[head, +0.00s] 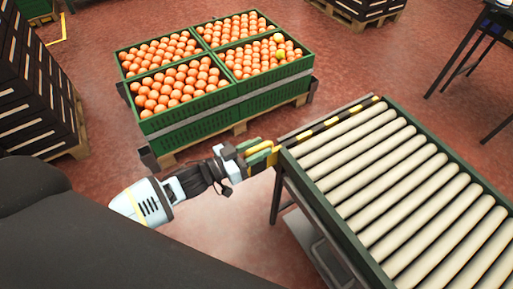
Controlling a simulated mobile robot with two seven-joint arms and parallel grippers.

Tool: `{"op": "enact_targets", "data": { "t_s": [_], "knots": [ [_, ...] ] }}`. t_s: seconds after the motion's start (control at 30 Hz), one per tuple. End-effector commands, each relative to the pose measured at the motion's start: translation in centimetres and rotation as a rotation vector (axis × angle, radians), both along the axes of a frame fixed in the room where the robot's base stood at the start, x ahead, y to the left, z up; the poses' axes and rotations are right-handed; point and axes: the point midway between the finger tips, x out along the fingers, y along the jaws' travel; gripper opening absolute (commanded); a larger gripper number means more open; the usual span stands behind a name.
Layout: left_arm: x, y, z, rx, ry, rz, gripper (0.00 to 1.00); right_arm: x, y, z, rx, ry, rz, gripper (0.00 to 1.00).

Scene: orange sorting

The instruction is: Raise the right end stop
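A roller conveyor (404,185) with pale rollers and a green frame stands at the right in the head view. Its end stop (331,122), a bar with black and yellow stripes, runs along the conveyor's far left end, low beside the first roller. A yellow piece (262,156) sticks out at the near end of the bar. My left gripper (254,157) is at this yellow piece, its fingers overlapping it in the picture. Whether the fingers are closed on it is too small to tell. My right gripper is not in view.
Green crates full of oranges (210,68) stand on a pallet behind my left gripper, with a floor gap to the conveyor. Dark stacked crates (38,95) stand at the left edge. A dark table frame (462,55) is at the upper right. Red floor lies clear between.

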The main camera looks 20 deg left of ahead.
Motion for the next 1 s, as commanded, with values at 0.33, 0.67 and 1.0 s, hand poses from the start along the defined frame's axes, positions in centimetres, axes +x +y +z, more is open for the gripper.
{"op": "enact_targets", "data": {
  "t_s": [0.33,0.67,1.0],
  "knots": [
    [-0.1,0.0,0.0,-0.001,0.0,-0.001,0.0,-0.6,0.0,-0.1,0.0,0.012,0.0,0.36],
    [-0.1,-0.1,0.7,-0.002,0.0,-0.002,0.0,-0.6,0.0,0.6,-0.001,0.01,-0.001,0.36],
    [-0.1,-0.1,4.9,-0.002,-0.001,-0.003,0.0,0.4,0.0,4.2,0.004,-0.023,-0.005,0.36]
  ]
}}
